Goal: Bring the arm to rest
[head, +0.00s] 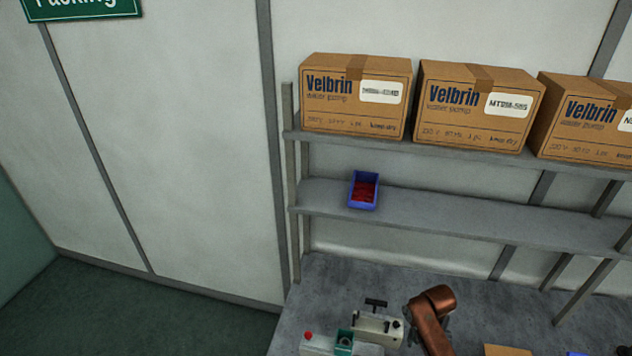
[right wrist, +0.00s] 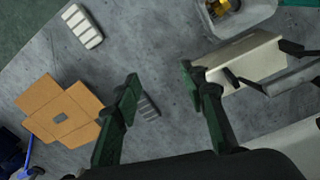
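My right gripper (right wrist: 161,80) shows in the right wrist view, with its two dark green fingers spread wide apart and nothing held between them. It hangs over the grey bench (right wrist: 165,45). A small grey ribbed piece (right wrist: 149,106) lies on the bench below, partly covered by the left finger in the picture. In the head view, a copper-coloured link (head: 430,305), apparently my right arm's, rises at the bottom edge; the fingers cannot be made out there. My left gripper is not in view.
A beige press with a black handle (right wrist: 245,62) stands close beside the right-hand finger. Flat unfolded cardboard (right wrist: 60,108), a white ribbed block (right wrist: 82,26) and a grey bin (right wrist: 213,20) lie around. Shelves with Velbrin boxes (head: 356,95) and a blue bin (head: 363,204) stand behind.

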